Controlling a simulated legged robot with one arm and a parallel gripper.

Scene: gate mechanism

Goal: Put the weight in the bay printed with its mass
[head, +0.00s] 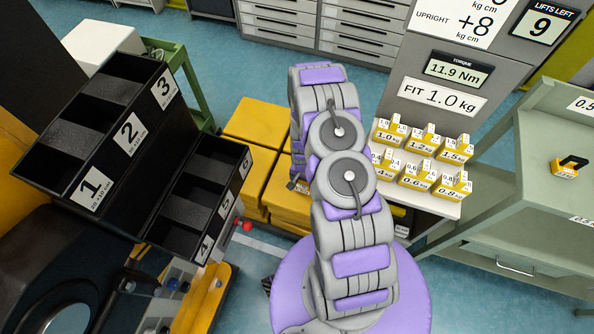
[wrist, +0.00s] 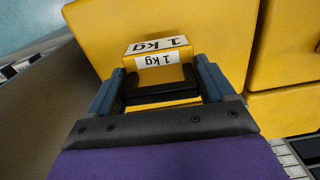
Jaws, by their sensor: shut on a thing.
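In the wrist view my gripper (wrist: 158,84) is shut on the black handle of a yellow weight (wrist: 157,46) with white labels reading 1 kg. In the head view the gripper and held weight are hidden behind my arm. At the left, a black rack of open bays has white labels: bay 1 (head: 92,188), bay 2 (head: 129,134) and bay 3 (head: 164,87). A lower black rack has bay 4 (head: 205,249), bay 5 (head: 225,205) and bay 6 (head: 246,163). The small print under the numbers is hard to read.
Yellow blocks (head: 255,125) stand between the racks and my arm. A grey panel (head: 448,82) reads FIT 1.0 kg and 11.9 Nm. Several yellow labelled pieces (head: 420,160) sit on a shelf below it. A grey-green bench (head: 545,130) at right holds a yellow weight (head: 566,170).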

